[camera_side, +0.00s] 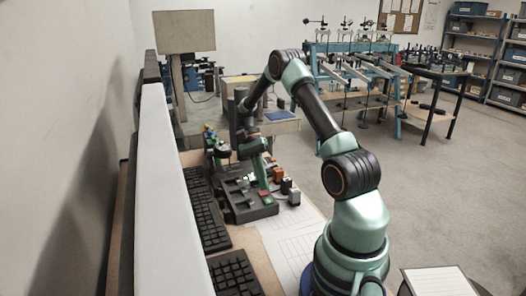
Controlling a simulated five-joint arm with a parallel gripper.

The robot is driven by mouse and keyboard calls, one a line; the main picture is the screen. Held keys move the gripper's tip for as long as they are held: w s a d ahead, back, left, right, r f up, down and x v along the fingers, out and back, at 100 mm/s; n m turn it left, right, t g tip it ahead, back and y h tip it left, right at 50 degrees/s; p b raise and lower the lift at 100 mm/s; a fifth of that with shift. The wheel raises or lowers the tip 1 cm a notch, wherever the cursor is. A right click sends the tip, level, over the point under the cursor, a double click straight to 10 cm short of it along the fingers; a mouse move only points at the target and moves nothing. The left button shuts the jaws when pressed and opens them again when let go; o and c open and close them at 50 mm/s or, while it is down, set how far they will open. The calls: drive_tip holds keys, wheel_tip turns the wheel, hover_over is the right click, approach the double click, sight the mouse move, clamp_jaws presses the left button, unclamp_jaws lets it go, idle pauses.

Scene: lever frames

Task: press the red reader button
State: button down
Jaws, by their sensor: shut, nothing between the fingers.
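The reader is a dark grey box (242,210) on the desk in the middle of the camera_side view. A small red button (264,194) shows near its right front part. My gripper (265,187) reaches down from above with its green fingers shut and empty. Its tips are at or just above the red button; I cannot tell whether they touch it. The fingers and wrist hide part of the reader's top.
A printed sheet (292,243) covers the clear desk area in front.

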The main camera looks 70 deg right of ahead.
drive_tip(key=shift+f, duration=0.25)
drive_tip(key=shift+f, duration=0.35)
idle(0.8)
drive_tip(key=shift+r, duration=0.8)
drive_tip(key=shift+r, duration=0.1)
drive_tip(key=shift+r, duration=2.4)
